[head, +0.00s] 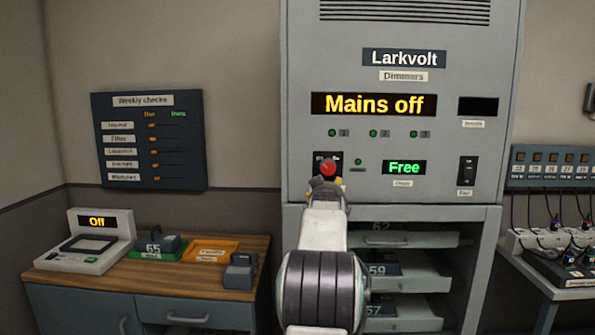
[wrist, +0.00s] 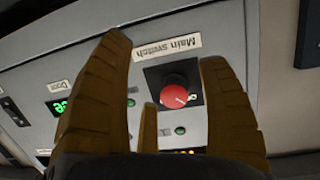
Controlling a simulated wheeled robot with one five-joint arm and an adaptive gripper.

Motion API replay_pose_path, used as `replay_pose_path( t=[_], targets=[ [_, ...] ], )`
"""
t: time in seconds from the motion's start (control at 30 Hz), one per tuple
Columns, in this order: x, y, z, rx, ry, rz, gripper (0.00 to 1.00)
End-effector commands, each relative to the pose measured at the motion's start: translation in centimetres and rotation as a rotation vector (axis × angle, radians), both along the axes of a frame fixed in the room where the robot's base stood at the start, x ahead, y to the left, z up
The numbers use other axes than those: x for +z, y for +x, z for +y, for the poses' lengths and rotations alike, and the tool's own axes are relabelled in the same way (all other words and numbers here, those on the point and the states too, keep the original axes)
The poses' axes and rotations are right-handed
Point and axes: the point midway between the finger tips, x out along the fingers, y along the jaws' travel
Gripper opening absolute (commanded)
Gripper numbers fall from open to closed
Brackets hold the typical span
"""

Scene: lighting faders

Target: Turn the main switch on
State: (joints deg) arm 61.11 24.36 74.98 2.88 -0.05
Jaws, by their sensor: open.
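The main switch (head: 327,168) is a red round knob on a black plate on the front of the grey Larkvolt dimmer cabinet (head: 460,150). In the wrist view the red knob (wrist: 179,92) has a white mark and sits below a "Main switch" label (wrist: 166,46). The cabinet display (head: 374,104) reads "Mains off". My gripper (head: 325,180) is raised in front of the switch and partly covers its plate. In the wrist view my gripper (wrist: 165,85) is open, its brown fingers spread on either side of the knob with nothing held. I cannot tell if they touch it.
A "Free" display (head: 404,167) and a small black rocker switch (head: 467,170) sit right of the main switch. Shelves (head: 415,284) with numbered modules are below. A wooden desk (head: 135,280) stands left, and a side table with plugged units (head: 555,270) stands right.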

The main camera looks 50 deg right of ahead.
Motion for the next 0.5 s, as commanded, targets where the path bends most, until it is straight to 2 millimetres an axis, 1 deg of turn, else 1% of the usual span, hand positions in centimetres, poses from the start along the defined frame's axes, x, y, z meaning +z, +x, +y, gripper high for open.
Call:
replay_pose_path(
  t=[0.03, 0.2, 0.4, 0.5],
  targets=[
    [1.0, 0.0, -0.2, -0.001, -0.032, -0.017, 0.68],
    [3.1, 0.2, -0.4, -0.001, -0.107, -0.06, 0.68],
    [4.8, 0.3, -0.5, 0.0, -0.169, -0.095, 0.68],
    [5.2, 0.5, -0.8, 0.0, -0.183, -0.102, 0.68]
  ],
)
